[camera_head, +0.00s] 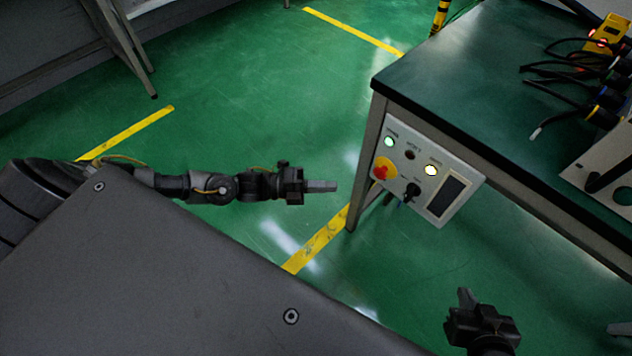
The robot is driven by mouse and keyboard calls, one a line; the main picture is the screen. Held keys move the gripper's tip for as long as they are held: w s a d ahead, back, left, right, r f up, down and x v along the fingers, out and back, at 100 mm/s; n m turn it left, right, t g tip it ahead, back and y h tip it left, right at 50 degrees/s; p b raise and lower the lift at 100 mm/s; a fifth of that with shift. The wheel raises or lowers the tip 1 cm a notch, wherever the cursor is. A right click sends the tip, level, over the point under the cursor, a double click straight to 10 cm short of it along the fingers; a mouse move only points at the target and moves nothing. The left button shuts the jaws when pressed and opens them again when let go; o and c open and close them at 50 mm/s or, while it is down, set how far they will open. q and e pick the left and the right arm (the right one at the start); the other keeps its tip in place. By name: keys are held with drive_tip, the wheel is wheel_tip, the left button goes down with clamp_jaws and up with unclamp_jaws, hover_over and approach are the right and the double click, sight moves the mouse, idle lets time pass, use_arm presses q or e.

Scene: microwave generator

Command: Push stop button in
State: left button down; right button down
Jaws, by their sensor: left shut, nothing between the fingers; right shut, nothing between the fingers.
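The stop button (382,168) is a red knob on a yellow base, on the left side of a pale control panel (461,203) fixed to the front of a table. My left gripper (322,186) is shut and empty. In the picture it points right, a little left of the button, with a visible gap between them. My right gripper (467,297) is shut and empty, below the panel in the picture and apart from it. Whether the button is pressed in cannot be told.
The panel also bears lit lamps (431,170), a black switch (413,190) and a dark rectangle (446,195). The dark-topped table (470,75) holds cables (560,68) and a yellow device (606,36). Green floor (260,80) with yellow stripes lies open on the left.

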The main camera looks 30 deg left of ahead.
use_arm(q)
drive_tip(key=shift+v, duration=1.15)
